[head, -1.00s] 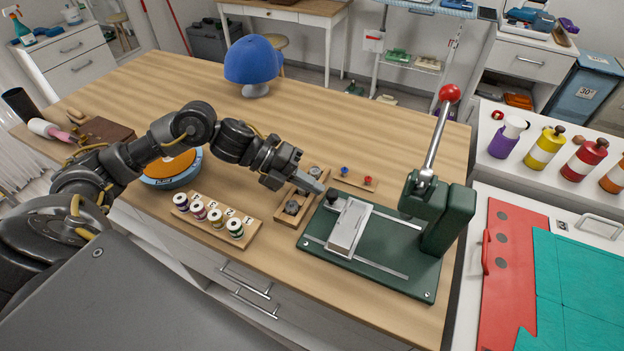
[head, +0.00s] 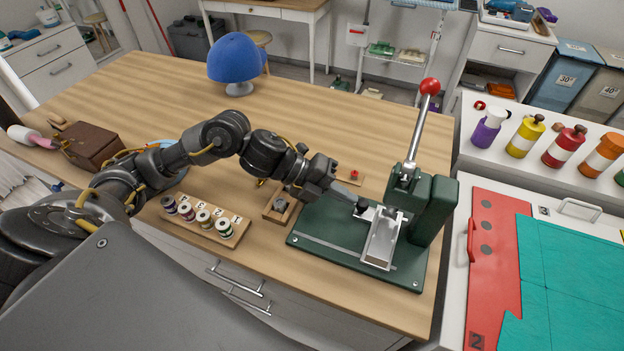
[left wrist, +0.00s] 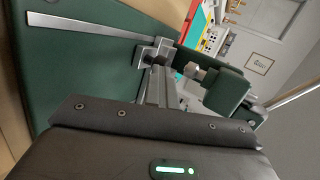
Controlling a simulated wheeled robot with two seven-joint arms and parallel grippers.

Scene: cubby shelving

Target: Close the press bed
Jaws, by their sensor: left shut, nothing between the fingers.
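The press bed (head: 381,242) is a silver tray on rails on the green press base (head: 322,242). It sits close to the green press head (head: 432,215), at its left side. A black knob (head: 361,204) stands on the bed's left back corner. My left gripper (head: 350,195) is shut and empty, with its tips right at the knob's left side; I cannot tell if they touch. My right gripper is not in view.
The press lever (head: 415,130) with a red ball stands upright. A rack of spools (head: 205,215) and a small wooden tray (head: 280,208) lie left of the press. A blue cap (head: 235,58) stands at the back. The table's middle is clear.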

